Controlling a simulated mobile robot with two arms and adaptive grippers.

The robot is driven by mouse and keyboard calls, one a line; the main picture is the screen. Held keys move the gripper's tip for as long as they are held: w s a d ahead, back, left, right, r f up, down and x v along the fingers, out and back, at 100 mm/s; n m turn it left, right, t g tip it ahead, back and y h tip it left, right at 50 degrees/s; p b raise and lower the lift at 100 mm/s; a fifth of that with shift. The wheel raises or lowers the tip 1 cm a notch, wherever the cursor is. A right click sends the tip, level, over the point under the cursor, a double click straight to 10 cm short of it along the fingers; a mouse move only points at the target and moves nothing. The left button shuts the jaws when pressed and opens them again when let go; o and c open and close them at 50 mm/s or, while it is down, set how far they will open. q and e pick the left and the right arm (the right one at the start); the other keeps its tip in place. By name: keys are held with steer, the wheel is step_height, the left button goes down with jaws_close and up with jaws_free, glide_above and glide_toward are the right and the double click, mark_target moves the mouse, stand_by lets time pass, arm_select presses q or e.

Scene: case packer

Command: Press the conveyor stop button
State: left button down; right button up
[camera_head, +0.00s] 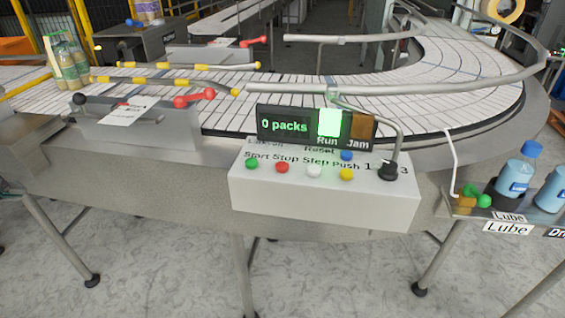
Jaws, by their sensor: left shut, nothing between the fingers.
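The control box (320,200) is a pale grey panel at the front edge of the conveyor. Its front row has a green button (252,163) under "Start", a red stop button (282,167) under "Stop", a white button (314,171) under "Step" and a yellow button (346,174) under "Push". A blue button (347,155) sits behind, near "Reset". The display (283,125) behind the box reads "0 packs". The "Run" lamp (329,122) is bright green and the "Jam" lamp (361,126) is dull amber. I make out neither gripper in this view.
The curved conveyor (455,85) runs behind the box. A black knob (388,170) with a bent grey rod stands at the box's right. Bottles (70,65) stand on the belt at left. A blue-capped bottle (517,172) stands at right. The space before the box looks clear.

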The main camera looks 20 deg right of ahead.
jaws_close()
steer(key=shift+d, duration=0.1)
stand_by(1.1)
